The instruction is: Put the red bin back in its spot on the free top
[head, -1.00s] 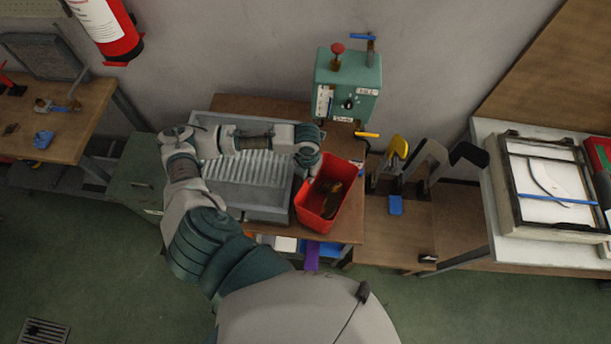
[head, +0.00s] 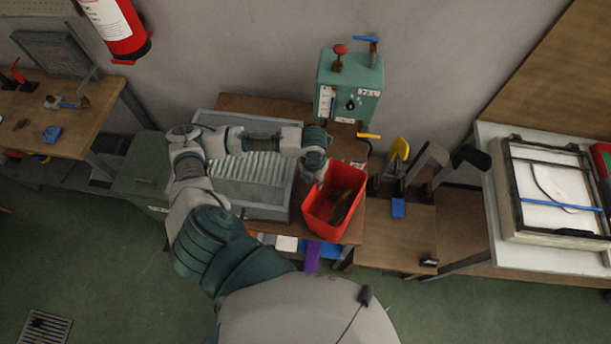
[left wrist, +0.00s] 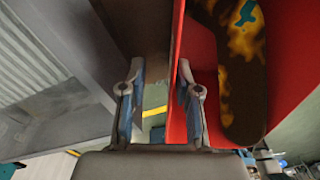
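The red bin (head: 318,216) stands on a brown wooden top (head: 352,232), close beside a grey ribbed tray (head: 268,212). A dark, flat piece lies in the bin; in the left wrist view this piece (left wrist: 245,95) has yellow patches and a teal mark. My left gripper (head: 322,172) is at the bin's upper left rim. In the left wrist view my left gripper (left wrist: 158,85) has its fingers apart, with the red bin's wall (left wrist: 176,60) between them, nearer the right finger. I cannot tell whether a finger touches it. My right gripper is not in view.
A green machine (head: 350,85) with a red knob stands behind the bin. To the right are upright holders (head: 425,165) and a blue clip (head: 398,208) on a lower wooden top. A white table (head: 490,190) with a framed screen stands further right.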

